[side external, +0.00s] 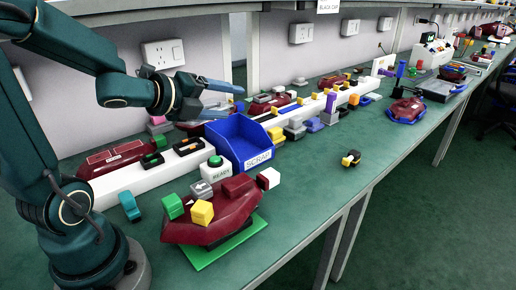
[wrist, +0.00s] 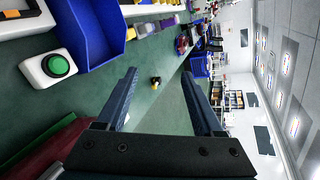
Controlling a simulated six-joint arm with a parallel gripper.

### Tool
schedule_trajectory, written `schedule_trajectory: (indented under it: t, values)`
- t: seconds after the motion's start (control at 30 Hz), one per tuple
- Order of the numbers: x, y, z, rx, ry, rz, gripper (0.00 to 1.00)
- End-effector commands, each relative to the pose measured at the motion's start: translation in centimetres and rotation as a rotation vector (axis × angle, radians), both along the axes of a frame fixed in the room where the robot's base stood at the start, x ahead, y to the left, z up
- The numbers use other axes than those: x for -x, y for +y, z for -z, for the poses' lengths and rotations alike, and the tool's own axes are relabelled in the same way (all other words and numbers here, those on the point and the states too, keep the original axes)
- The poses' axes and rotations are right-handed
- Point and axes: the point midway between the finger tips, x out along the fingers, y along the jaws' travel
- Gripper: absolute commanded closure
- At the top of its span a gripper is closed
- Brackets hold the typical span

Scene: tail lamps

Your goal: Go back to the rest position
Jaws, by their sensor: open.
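My gripper (side external: 222,97) is raised above the bench, its fingers spread apart and pointing right over the blue scrap bin. In the wrist view the two fingers of my gripper (wrist: 163,90) stand wide apart with nothing held between them. A dark red tail lamp (side external: 215,215) with yellow, green, grey and white blocks on it sits on a green plate (side external: 225,246) at the front of the bench. A dark red shape, likely this lamp, shows in the wrist view's lower left (wrist: 45,150).
The blue bin labelled SCRAP (side external: 238,137) and a white box with a green READY button (side external: 215,164) stand below my gripper. A small yellow and black piece (side external: 351,158) lies alone on the green bench.

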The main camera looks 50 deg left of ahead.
Motion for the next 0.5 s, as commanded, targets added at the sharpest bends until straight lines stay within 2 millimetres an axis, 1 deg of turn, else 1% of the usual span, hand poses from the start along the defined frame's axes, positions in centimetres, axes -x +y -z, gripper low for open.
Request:
schedule_trajectory:
  t: [0.03, 0.1, 0.17, 0.27, 0.3, 0.37, 0.4, 0.5]
  values:
    - [0.2, 0.1, -0.8, 0.094, -0.019, -0.108, 0.31]
    - [1.1, 0.4, -1.2, 0.26, -0.031, -0.278, 0.31]
    - [2.1, 0.3, -1.2, 0.417, -0.037, -0.416, 0.31]
    - [4.4, -0.8, -0.5, 0.697, -0.024, -0.632, 0.31]
    - [5.5, -1.6, 0.0, 0.812, -0.007, -0.714, 0.31]
    - [7.3, -3.1, 0.8, 0.977, 0.032, -0.831, 0.31]
    - [8.4, -4.3, 1.4, 1.079, 0.067, -0.903, 0.31]
    - [11.3, -7.3, 2.6, 1.286, 0.17, -1.06, 0.31]
